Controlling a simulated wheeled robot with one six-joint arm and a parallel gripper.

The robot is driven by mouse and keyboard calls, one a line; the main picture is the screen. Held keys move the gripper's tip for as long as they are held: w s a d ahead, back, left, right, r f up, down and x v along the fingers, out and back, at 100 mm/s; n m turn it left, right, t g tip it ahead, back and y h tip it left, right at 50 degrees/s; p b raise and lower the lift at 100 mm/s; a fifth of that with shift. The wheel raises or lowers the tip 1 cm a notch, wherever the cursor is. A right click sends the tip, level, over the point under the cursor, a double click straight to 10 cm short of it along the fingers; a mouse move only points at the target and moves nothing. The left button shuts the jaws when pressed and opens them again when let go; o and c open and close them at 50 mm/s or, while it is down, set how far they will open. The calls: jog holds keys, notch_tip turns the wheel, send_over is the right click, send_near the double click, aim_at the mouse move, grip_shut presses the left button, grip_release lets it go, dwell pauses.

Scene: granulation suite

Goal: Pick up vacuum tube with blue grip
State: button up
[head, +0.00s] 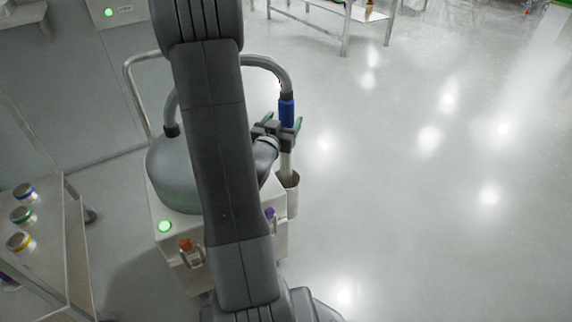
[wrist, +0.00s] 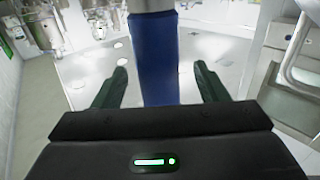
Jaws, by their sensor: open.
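The vacuum tube (head: 286,162) stands upright at the right side of a white wheeled unit. Its blue grip (head: 287,112) sits below the end of a grey curved hose (head: 270,64). Its lower end goes into a grey cup-shaped holder (head: 291,190). My gripper (head: 286,126) is at the tube, just below or at the lower part of the blue grip. In the wrist view the blue grip (wrist: 155,60) stands between the two green fingers of my gripper (wrist: 162,80). Gaps show on both sides, so the fingers are open and apart from it.
The white unit (head: 185,270) with a grey dome (head: 165,175) and a metal handle (head: 130,75) is close by my arm. A cart (head: 50,245) with several small tins stands at left. A metal table (head: 345,22) is at the back. The floor at right is clear.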

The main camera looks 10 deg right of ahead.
jog(key=x, duration=0.4)
jog(key=shift+w+d+b, duration=0.1)
jog(key=shift+d+b, duration=0.05)
jog(key=shift+b, duration=0.2)
jog(key=shift+r, duration=0.1)
jog(key=c, duration=1.1)
notch_tip(320, 180, up, 21)
jog(key=p, duration=0.9)
